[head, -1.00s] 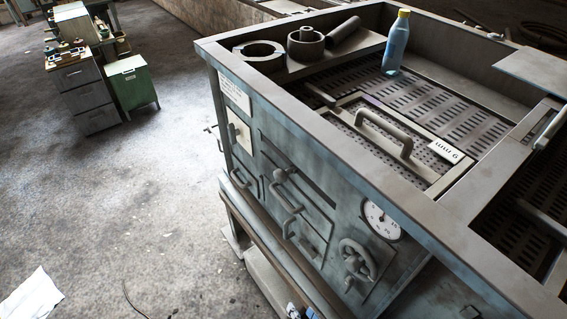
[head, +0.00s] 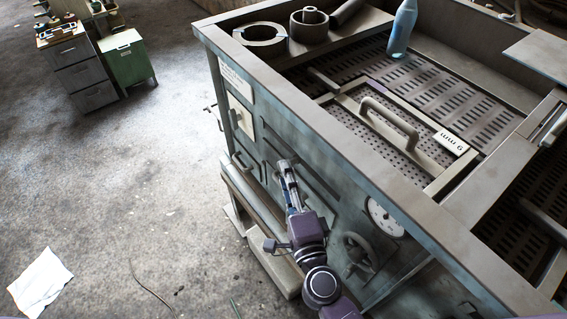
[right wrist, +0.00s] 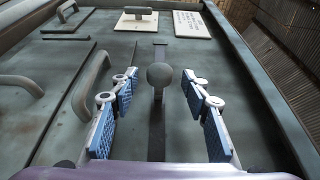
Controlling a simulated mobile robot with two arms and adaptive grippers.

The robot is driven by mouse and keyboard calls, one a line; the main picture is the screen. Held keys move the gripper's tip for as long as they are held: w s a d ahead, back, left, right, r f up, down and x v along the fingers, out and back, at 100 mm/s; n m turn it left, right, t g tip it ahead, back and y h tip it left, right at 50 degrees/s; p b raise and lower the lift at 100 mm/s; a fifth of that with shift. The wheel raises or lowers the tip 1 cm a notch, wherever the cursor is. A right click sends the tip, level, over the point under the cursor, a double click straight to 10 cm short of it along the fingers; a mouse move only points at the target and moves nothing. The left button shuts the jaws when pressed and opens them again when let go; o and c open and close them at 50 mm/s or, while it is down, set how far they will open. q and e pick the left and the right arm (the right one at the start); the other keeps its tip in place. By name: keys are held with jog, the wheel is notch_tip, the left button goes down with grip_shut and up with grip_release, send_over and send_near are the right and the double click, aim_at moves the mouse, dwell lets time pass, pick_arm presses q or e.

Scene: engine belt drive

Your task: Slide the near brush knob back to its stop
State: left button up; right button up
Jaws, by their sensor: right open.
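The near brush knob, as far as I can tell, is the round grey ball knob (right wrist: 160,76) in the right wrist view. It stands over a dark straight slot (right wrist: 156,135) in the machine's front panel, with slot showing on both sides of it. My right gripper (right wrist: 160,84) is open, and the knob appears between its blue-padded fingers, with a gap on each side. In the head view my right gripper (head: 285,170) reaches up along the front panel and hides the knob. My left gripper is not in view.
Bar handles (right wrist: 90,85) stick out from the panel beside the slot. A switch plate (right wrist: 136,20) and a label (right wrist: 192,24) lie beyond the slot's far end. A handwheel (head: 358,255) and a gauge (head: 384,216) sit on the panel right of my arm.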

jog(key=shift+x, duration=1.85)
jog(key=shift+c, duration=0.7)
grip_shut()
jog(key=shift+a, duration=0.1)
